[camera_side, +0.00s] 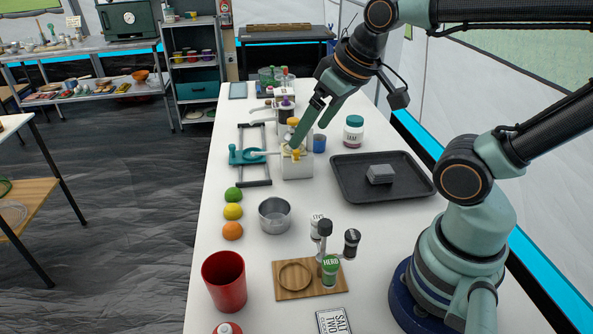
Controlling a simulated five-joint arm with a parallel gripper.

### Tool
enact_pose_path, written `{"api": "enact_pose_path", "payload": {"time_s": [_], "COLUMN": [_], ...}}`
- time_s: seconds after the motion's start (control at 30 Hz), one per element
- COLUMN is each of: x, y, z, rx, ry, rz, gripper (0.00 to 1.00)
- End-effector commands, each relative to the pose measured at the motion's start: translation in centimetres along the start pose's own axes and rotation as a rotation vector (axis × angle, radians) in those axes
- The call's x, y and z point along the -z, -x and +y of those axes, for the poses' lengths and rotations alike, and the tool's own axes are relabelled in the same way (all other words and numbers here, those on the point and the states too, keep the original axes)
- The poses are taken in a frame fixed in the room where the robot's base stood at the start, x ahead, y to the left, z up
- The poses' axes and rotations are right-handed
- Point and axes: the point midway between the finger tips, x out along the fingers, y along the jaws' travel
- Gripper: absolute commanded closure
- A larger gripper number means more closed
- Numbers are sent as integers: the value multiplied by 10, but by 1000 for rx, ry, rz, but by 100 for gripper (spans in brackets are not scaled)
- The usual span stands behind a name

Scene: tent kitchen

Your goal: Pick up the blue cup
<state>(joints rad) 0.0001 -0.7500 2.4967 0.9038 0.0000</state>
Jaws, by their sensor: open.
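The blue cup (319,143) is small and stands on the white table, to the right of a white block-like holder. Only part of it shows clearly. My gripper (307,128) is open and reaches down from the upper right. Its fingers are close to the cup and to the yellow-topped items beside it, just above and left of the cup in the picture. Whether a finger touches the cup cannot be told. Nothing is seen held between the fingers.
A white holder (296,166) with a yellow part stands close by on the left. A jam jar (353,133) stands to the right. A black tray (382,188) with a grey block (380,174) lies nearer. A metal pot (274,216) and red cup (224,281) stand in front.

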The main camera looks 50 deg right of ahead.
Motion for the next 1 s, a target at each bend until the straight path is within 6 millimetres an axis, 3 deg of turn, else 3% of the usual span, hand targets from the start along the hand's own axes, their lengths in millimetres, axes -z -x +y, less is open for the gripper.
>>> {"api": "enact_pose_path", "payload": {"time_s": [0.33, 0.47, 0.67, 1.0], "x": [26, 45, 78, 116], "y": [47, 32, 16, -7], "z": [0, 24, 70, 190], "rx": [0, -38, -106, -277], "ry": [0, -76, -189, -406], "rz": [5, 56, 157, 371], "gripper": [6, 6, 6, 6]}}
